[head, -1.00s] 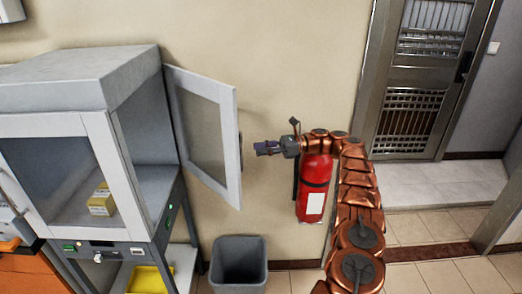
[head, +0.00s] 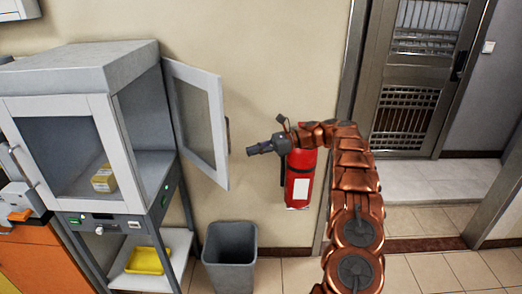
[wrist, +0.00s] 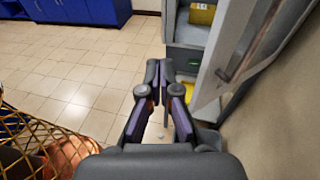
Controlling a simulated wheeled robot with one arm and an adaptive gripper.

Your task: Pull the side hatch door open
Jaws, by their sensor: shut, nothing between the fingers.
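The side hatch door (head: 196,118) is a white-framed glass panel on the right side of the grey cabinet (head: 85,68). It stands swung out, and the side opening shows. In the wrist view the door (wrist: 248,50) is at the upper right, with a long bar handle (wrist: 250,42) on its face. My gripper (head: 250,151) is to the right of the door, apart from it, pointing left. In the wrist view my gripper (wrist: 158,66) has its fingertips together with nothing held, to the left of the handle.
A red fire extinguisher (head: 299,180) is at the wall behind my arm. A grey bin (head: 230,258) stands on the floor below the door. A yellow box (head: 103,179) is inside the cabinet, and a yellow tray (head: 148,261) is on the lower shelf.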

